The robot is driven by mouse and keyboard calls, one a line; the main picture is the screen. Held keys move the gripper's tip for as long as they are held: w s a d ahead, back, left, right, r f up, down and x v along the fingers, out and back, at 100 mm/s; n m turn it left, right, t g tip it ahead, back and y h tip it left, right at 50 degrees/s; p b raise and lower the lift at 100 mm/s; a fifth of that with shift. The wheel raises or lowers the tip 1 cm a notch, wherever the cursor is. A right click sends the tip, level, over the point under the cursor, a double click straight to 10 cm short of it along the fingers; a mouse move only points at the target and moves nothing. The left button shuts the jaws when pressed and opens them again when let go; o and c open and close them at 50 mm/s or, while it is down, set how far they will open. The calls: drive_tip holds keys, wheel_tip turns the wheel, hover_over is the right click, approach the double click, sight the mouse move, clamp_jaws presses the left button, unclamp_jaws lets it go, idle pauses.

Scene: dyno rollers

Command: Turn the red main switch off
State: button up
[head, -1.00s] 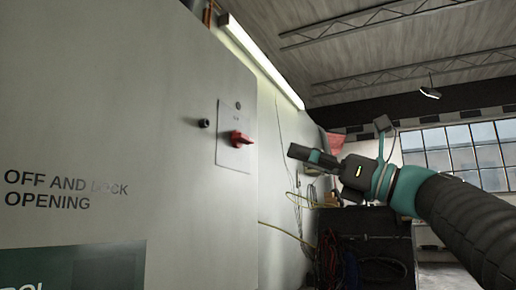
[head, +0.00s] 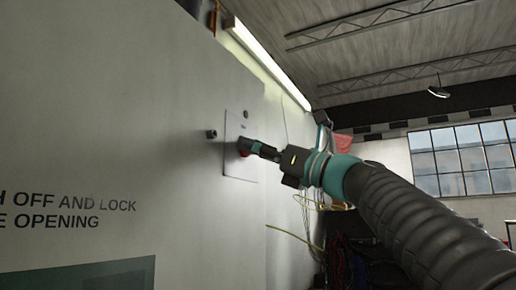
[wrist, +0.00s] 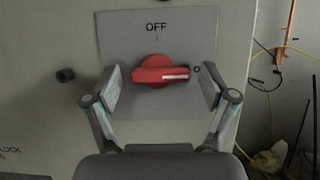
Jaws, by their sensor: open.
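The red main switch (wrist: 153,72) is a rotary knob on a grey plate (wrist: 190,38) of the cabinet front. In the wrist view its handle lies horizontal, with the white mark pointing right, and "OFF" is printed above it. My gripper (wrist: 155,84) is open, with one finger on each side of the knob; I cannot tell whether either finger touches it. In the head view my gripper (head: 252,148) is right in front of the plate (head: 234,165) and hides most of the red switch (head: 243,153).
A small black knob (wrist: 66,75) sits left of the plate; it also shows in the head view (head: 211,134). The cabinet's right edge is close, with hanging cables (wrist: 265,90) beyond it. A lamp strip (head: 268,62) runs above.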

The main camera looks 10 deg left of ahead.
drive_tip(key=c, duration=1.2)
drive_tip(key=shift+o, duration=0.2)
drive_tip(key=shift+r+n, duration=0.1)
drive_tip(key=shift+n, duration=0.4)
drive_tip(key=shift+w+r+n+g+h+p, duration=0.1)
drive_tip(key=shift+n+g+h+p, duration=0.8)
drive_tip(key=shift+n, duration=2.65)
drive_tip(key=shift+s+r+n+g+h+p, duration=0.1)
drive_tip(key=shift+n+g+p, duration=1.65)
drive_tip(key=shift+n, duration=1.75)
drive_tip(key=shift+w+r+n+g+h+p, duration=0.1)
drive_tip(key=shift+n+g+h+p, duration=0.8)
drive_tip(key=shift+n, duration=2.65)
drive_tip(key=shift+g+y, duration=0.3)
drive_tip(key=shift+g, duration=0.25)
